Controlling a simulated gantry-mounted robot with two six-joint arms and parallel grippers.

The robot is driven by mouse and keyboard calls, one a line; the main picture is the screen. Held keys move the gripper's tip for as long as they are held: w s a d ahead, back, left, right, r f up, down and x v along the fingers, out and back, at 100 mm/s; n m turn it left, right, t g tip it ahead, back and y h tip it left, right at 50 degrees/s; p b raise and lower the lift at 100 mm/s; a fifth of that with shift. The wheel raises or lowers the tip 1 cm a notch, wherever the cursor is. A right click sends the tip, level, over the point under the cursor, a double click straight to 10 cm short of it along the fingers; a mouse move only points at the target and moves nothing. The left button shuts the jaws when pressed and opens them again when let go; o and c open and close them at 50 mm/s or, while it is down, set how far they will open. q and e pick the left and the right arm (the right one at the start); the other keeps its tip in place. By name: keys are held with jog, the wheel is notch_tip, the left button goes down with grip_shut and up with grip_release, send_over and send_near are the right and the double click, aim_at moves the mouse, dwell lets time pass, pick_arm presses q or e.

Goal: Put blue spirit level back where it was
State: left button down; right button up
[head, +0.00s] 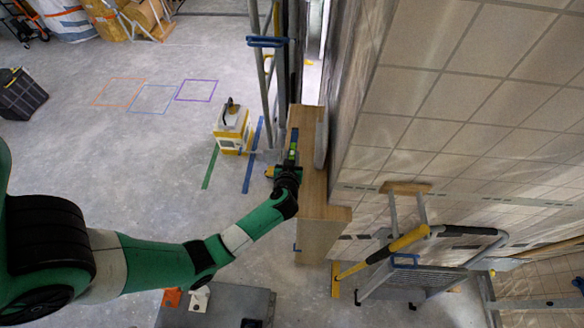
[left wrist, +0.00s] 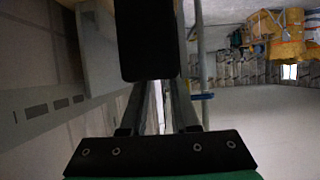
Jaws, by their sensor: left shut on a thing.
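The blue spirit level (head: 294,136) shows as a narrow blue bar with a bright green part, over the wooden top (head: 313,190) of a long bench or cabinet by the wall. My left gripper (head: 290,163) is shut on it at its near end. I cannot tell whether the level touches the wood or is held just above it. In the left wrist view, the two dark fingers of my left gripper (left wrist: 157,112) reach away from the camera, and a dark block (left wrist: 145,40) sits between them; its colour is too dark to tell. My right gripper is not in view.
A tiled panel (head: 450,90) rises right of the wooden top. A yellow-and-white box (head: 232,130) stands left of it, near green and blue floor strips. A ladder (head: 268,80) stands beyond. A step platform (head: 415,280) is at the lower right.

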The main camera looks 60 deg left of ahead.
pick_arm(q)
notch_tip(320, 180, down, 3)
jog(key=shift+f+b, duration=0.15)
jog(key=shift+b, duration=0.2)
notch_tip(320, 180, down, 4)
jog(key=shift+r+b, duration=0.1)
jog(key=shift+b, duration=0.9)
jog(key=shift+r, duration=0.1)
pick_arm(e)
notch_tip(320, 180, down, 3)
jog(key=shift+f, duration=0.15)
pick_arm(q)
jog(key=c, duration=0.7)
grip_release()
jog(key=shift+o, duration=0.2)
